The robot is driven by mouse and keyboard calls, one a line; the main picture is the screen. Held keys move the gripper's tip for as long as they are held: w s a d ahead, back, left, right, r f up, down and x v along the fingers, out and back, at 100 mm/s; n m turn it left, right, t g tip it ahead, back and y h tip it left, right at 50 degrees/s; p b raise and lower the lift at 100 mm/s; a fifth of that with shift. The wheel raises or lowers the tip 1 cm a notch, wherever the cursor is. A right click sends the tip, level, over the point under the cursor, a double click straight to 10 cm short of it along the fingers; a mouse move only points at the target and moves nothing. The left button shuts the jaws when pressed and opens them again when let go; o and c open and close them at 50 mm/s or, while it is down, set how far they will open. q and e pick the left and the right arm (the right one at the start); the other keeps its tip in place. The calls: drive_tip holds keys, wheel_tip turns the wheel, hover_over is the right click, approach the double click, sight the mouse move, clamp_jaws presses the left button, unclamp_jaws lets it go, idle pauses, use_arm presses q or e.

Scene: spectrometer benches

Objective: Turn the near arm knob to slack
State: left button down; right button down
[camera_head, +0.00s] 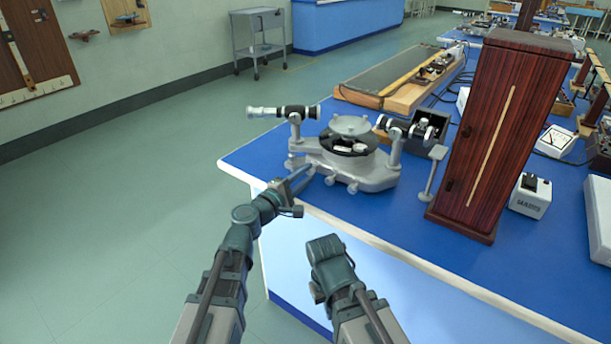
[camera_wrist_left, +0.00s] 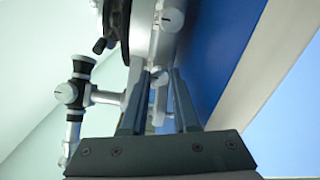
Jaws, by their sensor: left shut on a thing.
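The grey spectrometer (camera_head: 368,178) stands at the near left corner of the blue bench, with a round table in its middle and a telescope on the left arm (camera_head: 297,138). My left gripper (camera_head: 304,178) is at its lower left side, below that arm. In the left wrist view my left gripper's fingers (camera_wrist_left: 158,100) stand on both sides of a small metal knob (camera_wrist_left: 160,96), shut on it. Which way the knob is turned cannot be seen. Of my right arm only a link shows in the head view; its gripper is not seen.
A tall dark wooden case (camera_head: 498,135) stands on the blue bench (camera_head: 411,222) right of the spectrometer. A black box (camera_head: 430,128) sits behind the right arm, and a long board (camera_head: 395,78) lies farther back. The floor left of the bench is clear.

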idle(0.4)
use_arm(q)
drive_tip(key=c, duration=0.7)
unclamp_jaws()
drive_tip(key=shift+o, duration=0.2)
